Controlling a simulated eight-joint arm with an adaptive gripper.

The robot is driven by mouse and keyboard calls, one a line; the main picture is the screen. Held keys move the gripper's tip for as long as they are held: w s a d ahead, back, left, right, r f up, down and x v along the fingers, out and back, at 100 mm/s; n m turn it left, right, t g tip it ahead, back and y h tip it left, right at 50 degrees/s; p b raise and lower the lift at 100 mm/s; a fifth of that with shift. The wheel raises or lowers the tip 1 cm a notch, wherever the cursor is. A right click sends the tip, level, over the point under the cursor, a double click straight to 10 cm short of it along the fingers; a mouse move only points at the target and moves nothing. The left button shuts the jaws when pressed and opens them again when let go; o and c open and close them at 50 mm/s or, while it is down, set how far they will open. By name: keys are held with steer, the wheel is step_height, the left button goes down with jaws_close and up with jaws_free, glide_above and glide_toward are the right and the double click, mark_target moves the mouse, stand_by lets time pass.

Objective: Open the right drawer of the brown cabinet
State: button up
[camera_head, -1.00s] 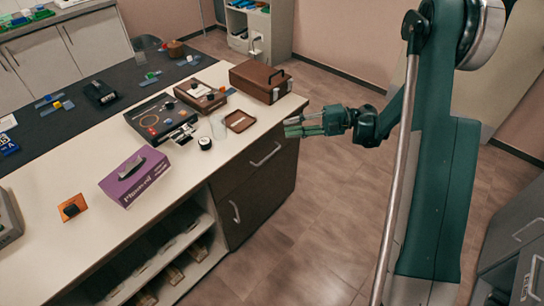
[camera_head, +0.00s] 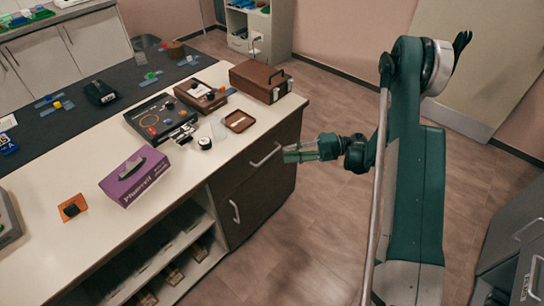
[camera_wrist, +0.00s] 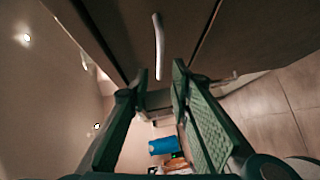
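The brown cabinet (camera_head: 258,205) is built in under the right end of the white counter. Its upper drawer (camera_head: 232,178) has a slanting silver bar handle (camera_head: 265,156), and another handle (camera_head: 236,211) sits on the front below. The drawer looks closed. My gripper (camera_head: 286,153) is in front of the upper drawer, close to the right end of its handle. In the wrist view, my gripper (camera_wrist: 160,68) is open with nothing between its fingers. A bar handle (camera_wrist: 158,45) on a dark front (camera_wrist: 120,30) lines up with the gap, just beyond the fingertips. Contact cannot be told.
A brown case (camera_head: 258,82), a small brown tray (camera_head: 240,121) and a purple box (camera_head: 134,178) stand on the counter (camera_head: 70,160). Open shelves (camera_head: 165,255) lie left of the cabinet. Grey drawers (camera_head: 525,250) stand at right. The floor (camera_head: 310,235) between is clear.

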steer(key=shift+a, duration=0.1)
steer(key=a+f+b, duration=0.1)
steer(key=a+b, duration=0.1)
steer(key=a, duration=0.5)
steer(key=shift+a, duration=0.25)
stand_by(0.4)
jaws_close()
